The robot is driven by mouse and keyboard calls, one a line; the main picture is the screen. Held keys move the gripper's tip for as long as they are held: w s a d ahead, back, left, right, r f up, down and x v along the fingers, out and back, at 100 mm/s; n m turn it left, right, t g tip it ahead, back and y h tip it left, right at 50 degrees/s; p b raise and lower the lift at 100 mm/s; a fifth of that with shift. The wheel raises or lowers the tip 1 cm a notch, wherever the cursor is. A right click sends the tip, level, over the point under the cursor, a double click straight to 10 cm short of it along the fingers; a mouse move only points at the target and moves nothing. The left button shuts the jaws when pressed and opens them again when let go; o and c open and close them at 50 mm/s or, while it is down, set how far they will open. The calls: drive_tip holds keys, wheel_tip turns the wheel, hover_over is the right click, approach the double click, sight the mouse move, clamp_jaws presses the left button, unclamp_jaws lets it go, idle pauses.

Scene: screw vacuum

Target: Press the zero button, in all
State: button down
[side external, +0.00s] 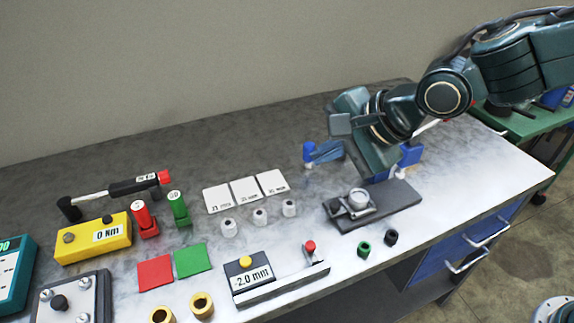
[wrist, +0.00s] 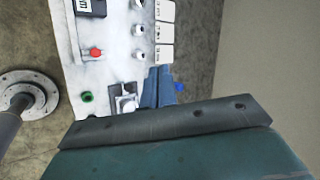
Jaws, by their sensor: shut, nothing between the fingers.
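A dark gauge block with a round yellow button (side external: 245,262) stands at the front middle in the side external view; its label (side external: 252,277) seems to read "-2.0 mm". A yellow box (side external: 75,243) at the left has dark round knobs on top and a label reading "0 Nm". No button is visibly marked zero. My gripper (side external: 319,154) is above the back right of the table, far from both, its blue fingers pointing left. In the wrist view my gripper (wrist: 158,70) is shut and empty, its fingers side by side. The gauge block (wrist: 90,6) is cut off at the top.
A dark plate with a metal vise (side external: 356,202) lies below my arm. A red-knobbed lever (side external: 310,247) stands right of the gauge. White cards (side external: 246,190) and several white cylinders lie between. Red and green cylinders (side external: 178,208) stand at the left. A bright blue piece (side external: 308,150) is beside my fingers.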

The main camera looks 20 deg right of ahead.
drive_tip(key=s+a+f+m+y, duration=0.1)
drive_tip(key=a+f+m, duration=0.3)
drive_tip(key=a, duration=1)
wheel_tip(320, 180, down, 4)
drive_tip(key=shift+a+r+m+y, duration=0.15)
drive_tip(key=shift+m+y, duration=0.25)
drive_tip(key=shift+y, duration=0.2)
hover_over(252, 265)
drive_tip(key=shift+f, duration=4.4)
drive_tip(key=shift+f, duration=0.85)
drive_tip(key=shift+r, duration=0.8)
drive_tip(key=shift+r, duration=0.2)
